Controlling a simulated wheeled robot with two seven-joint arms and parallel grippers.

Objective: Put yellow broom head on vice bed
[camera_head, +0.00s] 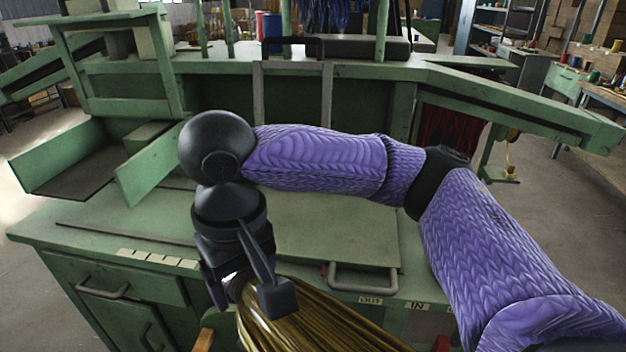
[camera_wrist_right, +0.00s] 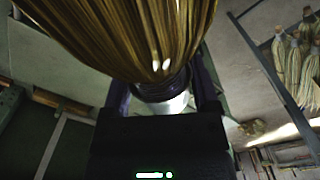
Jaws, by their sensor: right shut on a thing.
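The yellow broom head (camera_head: 300,322) is a bundle of golden-brown bristles at the bottom of the head view, pointing down and to the right. My right gripper (camera_head: 252,290) is shut on its narrow neck end, in front of the green bench's front edge. In the right wrist view the bristles (camera_wrist_right: 130,40) fan out beyond the fingers, and the neck sits between the two fingertips (camera_wrist_right: 162,95). I cannot pick out the vice bed with certainty; my right arm covers part of the bench. My left gripper is not in view.
The green bench (camera_head: 330,225) has a flat top with a metal handle (camera_head: 362,280) and labels near its front edge. A green bin (camera_head: 75,165) stands at the left. A sloping green rail (camera_head: 520,100) runs to the right. Several pale broom heads (camera_wrist_right: 298,60) stand on a shelf in the wrist view.

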